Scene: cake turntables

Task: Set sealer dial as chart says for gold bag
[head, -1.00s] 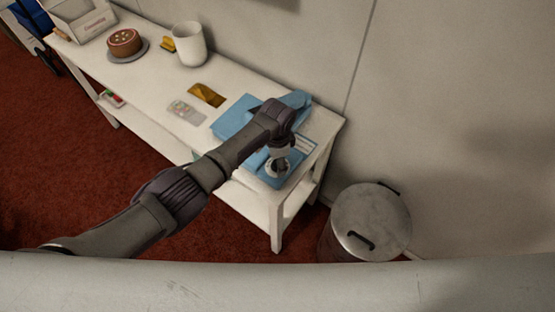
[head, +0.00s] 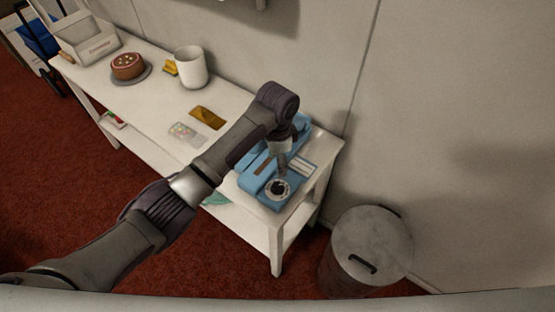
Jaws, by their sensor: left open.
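The blue sealer (head: 254,184) stands at the right end of the white table. Its round dial (head: 278,189), with a white ring and dark centre, is on the front part. A small white label (head: 304,167) lies beside the dial, its print too small to read. My left gripper (head: 281,166) is open and points down just above and behind the dial; contact with it cannot be told. My left arm hides part of the sealer. The gold bag (head: 207,117) lies flat on the table left of the sealer. My right gripper is out of view.
A pale bag with coloured spots (head: 184,132) lies near the gold bag. A white canister (head: 191,68), a brown cake (head: 128,66) and an open box (head: 88,40) stand farther left. A metal bin (head: 371,246) stands on the floor right of the table (head: 160,107).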

